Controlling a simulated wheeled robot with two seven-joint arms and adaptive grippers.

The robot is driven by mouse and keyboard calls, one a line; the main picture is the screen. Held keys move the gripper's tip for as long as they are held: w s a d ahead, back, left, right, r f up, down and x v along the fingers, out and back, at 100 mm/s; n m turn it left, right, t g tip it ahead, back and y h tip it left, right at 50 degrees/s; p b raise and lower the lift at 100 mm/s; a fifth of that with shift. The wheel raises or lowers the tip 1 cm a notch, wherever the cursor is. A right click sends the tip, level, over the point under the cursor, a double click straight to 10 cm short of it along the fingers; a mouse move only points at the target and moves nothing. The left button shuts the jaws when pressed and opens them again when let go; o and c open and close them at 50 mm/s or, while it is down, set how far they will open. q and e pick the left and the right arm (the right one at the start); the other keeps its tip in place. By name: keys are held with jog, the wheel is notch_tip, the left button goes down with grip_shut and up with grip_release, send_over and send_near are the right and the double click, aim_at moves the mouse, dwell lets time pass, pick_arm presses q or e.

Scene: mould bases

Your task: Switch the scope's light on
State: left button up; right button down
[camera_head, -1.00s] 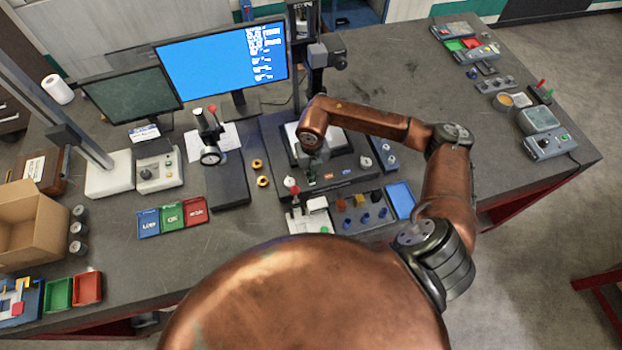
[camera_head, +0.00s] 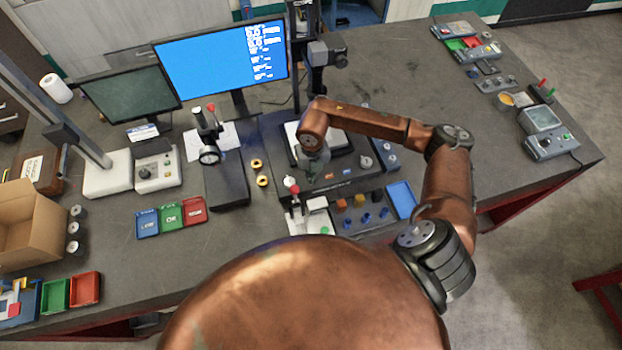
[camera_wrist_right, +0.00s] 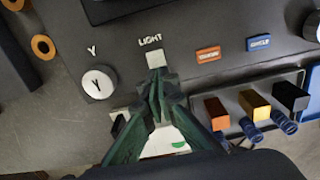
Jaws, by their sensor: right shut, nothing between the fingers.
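The scope is a dark machine with a base (camera_head: 272,139) and a tall column, at the back middle of the bench. In the right wrist view, its front panel carries a pale square button (camera_wrist_right: 156,59) under the printed word LIGHT. My right gripper (camera_wrist_right: 158,75) is shut and empty, its green fingertips just at the lower edge of that button; I cannot tell whether they touch it. In the head view the right gripper (camera_head: 311,178) is over the front of the scope base, partly hidden by my wrist. My left gripper is not in view.
A round Y knob (camera_wrist_right: 98,83) lies left of the fingertips; orange and blue labelled buttons (camera_wrist_right: 208,54) lie right. A holder with coloured blocks (camera_wrist_right: 254,104) stands close in front. A blue-screened monitor (camera_head: 215,65) stands behind.

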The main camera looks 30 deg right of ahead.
jog(key=shift+f+b, duration=0.3)
jog(key=shift+f, duration=0.1)
jog(key=shift+s, duration=0.1)
jog(key=shift+r+p, duration=1.75)
jog(key=shift+r, duration=1.8)
jog(key=shift+a+f, duration=0.1)
